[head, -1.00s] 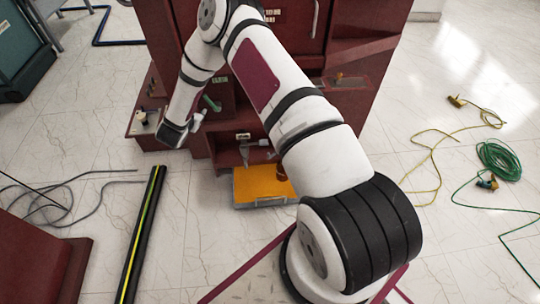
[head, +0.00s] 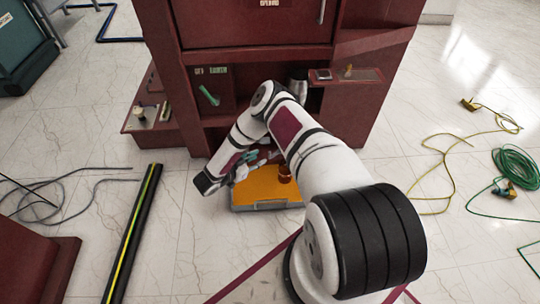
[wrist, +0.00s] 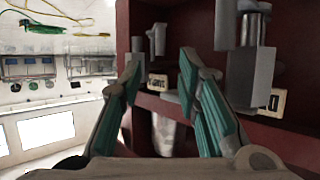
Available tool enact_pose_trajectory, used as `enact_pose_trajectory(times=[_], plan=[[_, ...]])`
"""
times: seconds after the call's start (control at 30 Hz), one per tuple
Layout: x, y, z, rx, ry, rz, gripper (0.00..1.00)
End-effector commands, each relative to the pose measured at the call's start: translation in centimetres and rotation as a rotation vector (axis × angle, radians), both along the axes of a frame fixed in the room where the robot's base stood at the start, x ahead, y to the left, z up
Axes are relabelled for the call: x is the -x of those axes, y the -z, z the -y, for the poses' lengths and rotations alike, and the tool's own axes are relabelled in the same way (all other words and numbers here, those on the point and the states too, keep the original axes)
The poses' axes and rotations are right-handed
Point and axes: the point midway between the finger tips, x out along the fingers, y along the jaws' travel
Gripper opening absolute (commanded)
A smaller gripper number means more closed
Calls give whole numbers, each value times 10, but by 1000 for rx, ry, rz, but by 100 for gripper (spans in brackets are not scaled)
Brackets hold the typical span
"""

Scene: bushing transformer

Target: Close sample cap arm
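The maroon cabinet (head: 262,28) stands ahead, with a low opening in its front. My gripper (wrist: 158,62) has teal finger pads spread apart, with nothing held between them. In the head view the gripper (head: 264,158) is low in front of the opening, above the orange tray. In the wrist view, grey metal fittings show inside: a small one (wrist: 157,38) beyond the fingertips and a larger cylinder-and-block fitting (wrist: 250,80) right of the right finger. I cannot tell which part is the sample cap arm. My arm hides much of the opening in the head view.
The orange tray (head: 262,196) with a brown bottle (head: 284,174) sits on the floor below the opening. A green handle (head: 208,95) is in the upper left niche. A black-and-yellow bar (head: 133,240) lies left; yellow (head: 440,160) and green cables (head: 515,168) lie right.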

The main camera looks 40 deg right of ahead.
Motion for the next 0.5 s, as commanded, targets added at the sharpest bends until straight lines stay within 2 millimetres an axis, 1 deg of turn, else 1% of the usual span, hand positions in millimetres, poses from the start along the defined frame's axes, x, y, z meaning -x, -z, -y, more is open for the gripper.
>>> enact_pose_trajectory(times=[0.03, 0.23, 0.4, 0.5], plan=[[-1, 7, 11, 0, 4, 0, 30], [-6, 21, 45, -1, 4, 1, 30], [-10, 29, 66, -1, 2, 1, 30], [-11, 32, 73, -1, 0, 1, 30]])
